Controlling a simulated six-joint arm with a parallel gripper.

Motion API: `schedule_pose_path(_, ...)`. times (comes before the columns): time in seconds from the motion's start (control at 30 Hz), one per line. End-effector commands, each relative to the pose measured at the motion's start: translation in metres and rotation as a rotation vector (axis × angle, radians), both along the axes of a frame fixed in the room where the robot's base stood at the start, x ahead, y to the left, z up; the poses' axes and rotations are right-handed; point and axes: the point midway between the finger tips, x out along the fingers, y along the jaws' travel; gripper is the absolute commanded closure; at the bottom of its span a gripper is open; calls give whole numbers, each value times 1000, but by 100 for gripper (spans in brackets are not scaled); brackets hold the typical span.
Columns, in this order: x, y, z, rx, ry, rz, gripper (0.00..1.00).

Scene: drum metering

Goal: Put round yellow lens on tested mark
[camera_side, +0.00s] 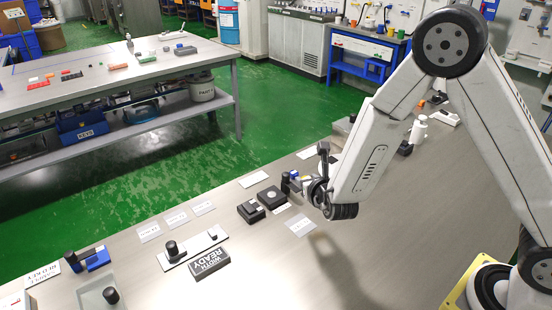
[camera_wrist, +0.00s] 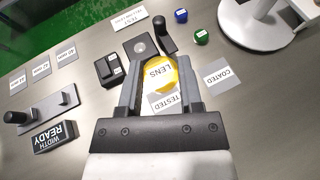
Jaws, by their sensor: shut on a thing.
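The round yellow lens (camera_wrist: 160,74), labelled LENS, is between the two fingers of my gripper (camera_wrist: 160,63) in the wrist view. The fingers are shut on it near their tips. The tested mark, a pale card (camera_wrist: 165,102) lettered TESTED, shows between the fingers just below the lens in the picture. The lens hides part of the view beyond it, and its height over the table is hard to tell. In the side view my gripper (camera_side: 300,184) is low over the table, and the lens is too small there to make out clearly.
A COATED card (camera_wrist: 217,76) lies right of the fingers. A dark block with a round spot (camera_wrist: 141,46), a black post (camera_wrist: 163,35) and a black box (camera_wrist: 109,68) stand close by. A WIDTH READY block (camera_wrist: 55,135) is at left.

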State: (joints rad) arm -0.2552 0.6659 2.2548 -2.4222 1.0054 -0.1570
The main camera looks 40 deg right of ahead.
Motion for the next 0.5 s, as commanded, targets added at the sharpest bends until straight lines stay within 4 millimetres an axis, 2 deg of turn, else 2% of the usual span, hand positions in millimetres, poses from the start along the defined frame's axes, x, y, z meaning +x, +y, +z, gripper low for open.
schedule_pose_path(0.27, 3, -4, 25, 3, -1, 6, 100)
schedule_pose_path(0.5, 4, -9, 65, 6, 0, 24, 100)
